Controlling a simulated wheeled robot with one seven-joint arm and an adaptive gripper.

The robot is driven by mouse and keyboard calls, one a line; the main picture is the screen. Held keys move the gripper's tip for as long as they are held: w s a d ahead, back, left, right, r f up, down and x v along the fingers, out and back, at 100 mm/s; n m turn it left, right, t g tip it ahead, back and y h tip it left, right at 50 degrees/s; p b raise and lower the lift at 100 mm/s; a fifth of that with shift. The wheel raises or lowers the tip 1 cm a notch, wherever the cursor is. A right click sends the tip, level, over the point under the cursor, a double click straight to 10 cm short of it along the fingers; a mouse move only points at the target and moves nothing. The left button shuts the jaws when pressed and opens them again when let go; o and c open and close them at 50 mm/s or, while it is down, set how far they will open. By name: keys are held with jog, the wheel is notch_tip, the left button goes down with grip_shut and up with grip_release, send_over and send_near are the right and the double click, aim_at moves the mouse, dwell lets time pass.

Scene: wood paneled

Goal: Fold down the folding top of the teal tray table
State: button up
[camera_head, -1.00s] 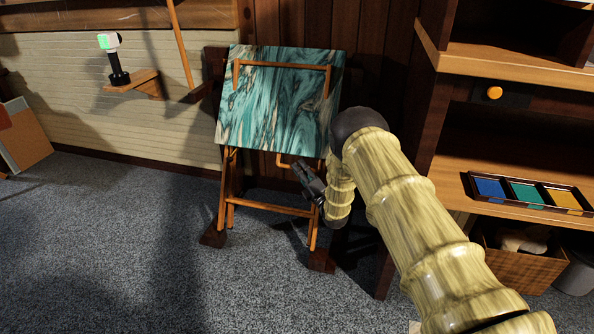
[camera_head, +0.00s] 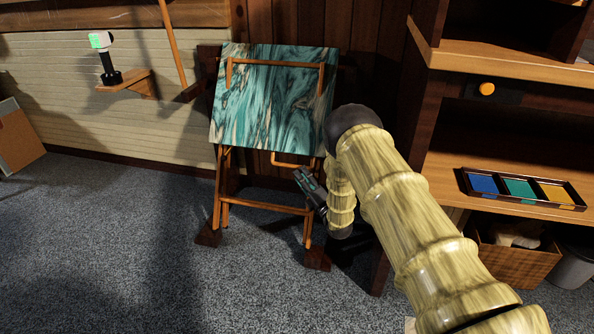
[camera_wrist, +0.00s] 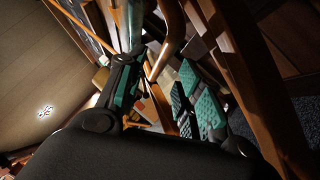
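The teal tray table (camera_head: 268,105) stands against the wood wall in the head view. Its marbled teal top hangs upright, with an orange bar frame across its face. An orange handle-like bar (camera_head: 290,164) sticks out below the top's lower edge. My gripper (camera_head: 304,178) is just below and right of that bar, in front of the table's right leg. In the wrist view, my gripper (camera_wrist: 160,78) has its teal-padded fingers spread apart. An orange bar (camera_wrist: 164,50) shows between and beyond them. Whether it touches a finger I cannot tell.
A dark wood shelf unit (camera_head: 440,150) stands close on the right, with a tray of coloured squares (camera_head: 521,189) and a basket (camera_head: 515,258) below. A small wall shelf (camera_head: 128,82) is at the left. The carpet (camera_head: 120,250) at front left is clear.

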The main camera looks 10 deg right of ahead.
jog(key=v, duration=0.6)
jog(key=shift+s, duration=0.3)
jog(key=shift+d+f, duration=0.1)
jog(key=shift+c, duration=0.3)
